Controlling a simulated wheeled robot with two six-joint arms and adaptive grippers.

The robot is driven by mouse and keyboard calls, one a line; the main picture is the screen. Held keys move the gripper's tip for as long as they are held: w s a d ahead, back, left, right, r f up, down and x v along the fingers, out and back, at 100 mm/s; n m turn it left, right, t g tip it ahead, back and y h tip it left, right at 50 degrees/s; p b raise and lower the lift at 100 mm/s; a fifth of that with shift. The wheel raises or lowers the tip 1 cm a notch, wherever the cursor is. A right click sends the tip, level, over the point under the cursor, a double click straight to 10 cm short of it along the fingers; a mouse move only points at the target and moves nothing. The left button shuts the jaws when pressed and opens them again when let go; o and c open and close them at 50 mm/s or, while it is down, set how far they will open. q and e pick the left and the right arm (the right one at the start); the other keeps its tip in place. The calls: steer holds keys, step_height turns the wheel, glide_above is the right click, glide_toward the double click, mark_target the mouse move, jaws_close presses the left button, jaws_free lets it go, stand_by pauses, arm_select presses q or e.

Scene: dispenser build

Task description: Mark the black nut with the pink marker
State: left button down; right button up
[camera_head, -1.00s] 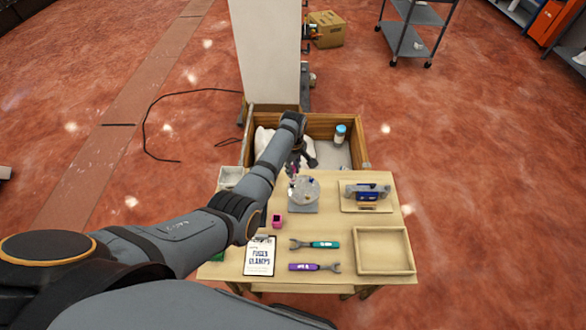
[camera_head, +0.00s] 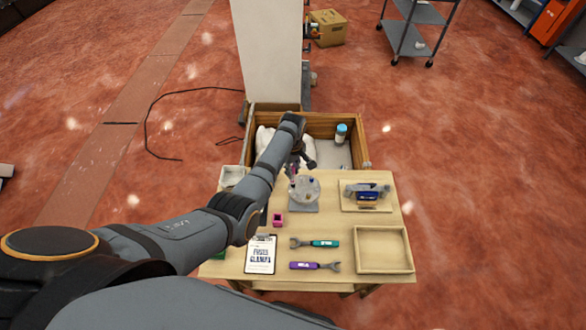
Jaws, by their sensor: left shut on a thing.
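My left gripper (camera_head: 299,160) reaches over the back of the table and points down, shut on a slim pink marker (camera_head: 292,174). The marker hangs beside the left part of a round clear-grey plate (camera_head: 304,191) on a grey base. A few small dark or coloured pieces sit on the plate; one dark piece (camera_head: 311,180) may be the black nut, but it is too small to be sure. I cannot tell whether the marker tip touches anything. A pink holder (camera_head: 279,219) stands in front of the plate. My right gripper is not in view.
Two wrenches, one teal (camera_head: 324,244) and one purple (camera_head: 304,266), lie in front beside a clipboard (camera_head: 260,256). An empty wooden tray (camera_head: 384,272) is at the front right. A blue-grey device (camera_head: 368,191) sits on a board. A wooden bin (camera_head: 360,152) stands behind the table.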

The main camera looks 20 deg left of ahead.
arm_select(q)
steer(key=shift+s+a+f, duration=0.1)
steer(key=shift+s+f, duration=0.05)
steer(key=shift+s, duration=0.2)
stand_by(0.4)
steer(key=shift+s+a+r+p, duration=0.25)
steer(key=shift+s+p, duration=0.2)
steer(key=shift+p, duration=0.7)
steer(key=shift+a+f+b, duration=0.1)
steer(key=shift+f+b, duration=0.55)
steer(key=shift+f, duration=0.3)
stand_by(0.5)
step_height(320, 180, up, 6)
steer(key=p, duration=0.1)
stand_by(0.7)
stand_by(0.3)
